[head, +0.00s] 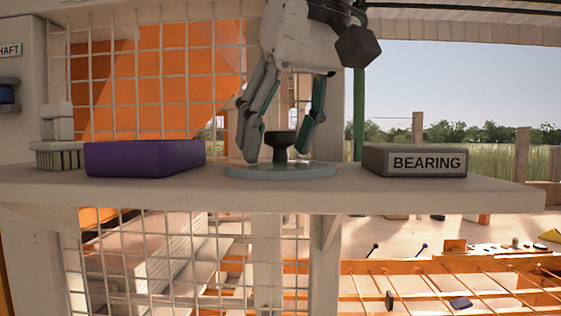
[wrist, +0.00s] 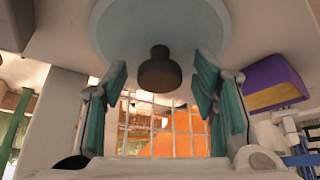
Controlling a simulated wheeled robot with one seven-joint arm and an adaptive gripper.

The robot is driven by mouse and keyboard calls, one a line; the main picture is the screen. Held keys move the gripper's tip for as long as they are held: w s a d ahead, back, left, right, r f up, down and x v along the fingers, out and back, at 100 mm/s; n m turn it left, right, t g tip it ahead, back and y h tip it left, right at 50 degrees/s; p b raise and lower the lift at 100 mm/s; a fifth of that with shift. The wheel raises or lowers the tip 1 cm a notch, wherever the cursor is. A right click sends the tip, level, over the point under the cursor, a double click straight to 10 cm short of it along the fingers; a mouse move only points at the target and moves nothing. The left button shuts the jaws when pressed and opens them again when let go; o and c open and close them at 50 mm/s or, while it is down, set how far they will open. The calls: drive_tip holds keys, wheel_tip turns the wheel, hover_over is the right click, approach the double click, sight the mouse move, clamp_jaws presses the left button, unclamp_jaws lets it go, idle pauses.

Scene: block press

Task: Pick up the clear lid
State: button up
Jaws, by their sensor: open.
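The clear lid (head: 245,171) is a pale, see-through disc with a dark knob (head: 280,147) on top, lying flat on the shelf. In the wrist view the lid (wrist: 115,25) is at the top and its knob (wrist: 160,72) is in the middle. My gripper (head: 280,150) comes down from above, open, with a finger on either side of the knob. In the wrist view my gripper (wrist: 160,85) shows its green-padded fingers apart, with a gap on both sides of the knob. Nothing is held.
A purple tray (head: 145,158) stands left of the lid, beside a scrub brush (head: 58,140). A grey block labelled BEARING (head: 415,161) is on the right. The shelf (head: 490,189) has bare room at its right end. A wire grid (head: 120,90) rises behind.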

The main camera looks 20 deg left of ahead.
drive_tip(key=shift+c, duration=0.5)
clamp_jaws()
